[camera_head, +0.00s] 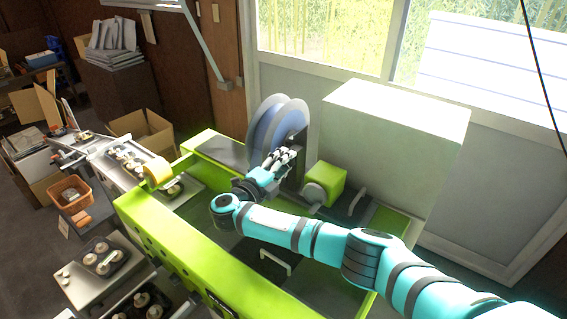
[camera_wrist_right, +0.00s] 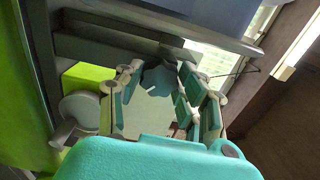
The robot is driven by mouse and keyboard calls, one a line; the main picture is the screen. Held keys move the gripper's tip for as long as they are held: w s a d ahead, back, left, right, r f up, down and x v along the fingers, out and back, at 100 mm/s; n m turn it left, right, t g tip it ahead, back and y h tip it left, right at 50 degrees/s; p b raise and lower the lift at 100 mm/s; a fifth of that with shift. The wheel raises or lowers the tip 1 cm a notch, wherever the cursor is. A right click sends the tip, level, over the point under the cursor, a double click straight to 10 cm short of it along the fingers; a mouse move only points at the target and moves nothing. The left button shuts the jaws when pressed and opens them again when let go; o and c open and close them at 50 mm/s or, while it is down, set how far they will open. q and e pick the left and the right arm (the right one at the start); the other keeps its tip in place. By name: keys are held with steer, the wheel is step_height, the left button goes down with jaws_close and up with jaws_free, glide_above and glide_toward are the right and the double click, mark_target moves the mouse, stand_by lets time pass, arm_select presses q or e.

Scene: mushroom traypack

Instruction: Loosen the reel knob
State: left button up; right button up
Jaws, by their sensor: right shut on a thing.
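The blue-grey film reel (camera_head: 268,124) stands upright on the lime-green packing machine (camera_head: 228,268) in the head view. My right gripper (camera_head: 288,156) is at the near side of the reel, by its hub. In the right wrist view my right gripper (camera_wrist_right: 163,72) is shut on the dark grey-blue lobed reel knob (camera_wrist_right: 158,80), whose sides are partly covered by the fingers. In the head view the knob is hidden by the gripper. The reel's edge (camera_wrist_right: 215,14) shows at the top of the wrist view. My left gripper is not in view.
A green block with a grey roller (camera_head: 325,185) sits just right of the gripper. A large pale box-shaped housing (camera_head: 395,140) stands behind it. Trays of mushrooms (camera_head: 100,258) are on the left, with cardboard boxes (camera_head: 145,128) beyond. Windows close off the back.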

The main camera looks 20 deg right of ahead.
steer(key=n, duration=0.4)
steer(key=shift+w+d+r+n, duration=0.1)
steer(key=shift+d+r+n, duration=0.1)
steer(key=shift+n, duration=0.1)
stand_by(0.4)
steer(key=shift+f, duration=0.1)
steer(key=o, duration=0.8)
steer(key=shift+o, duration=0.4)
steer(key=shift+f, duration=0.1)
steer(key=shift+a, duration=0.1)
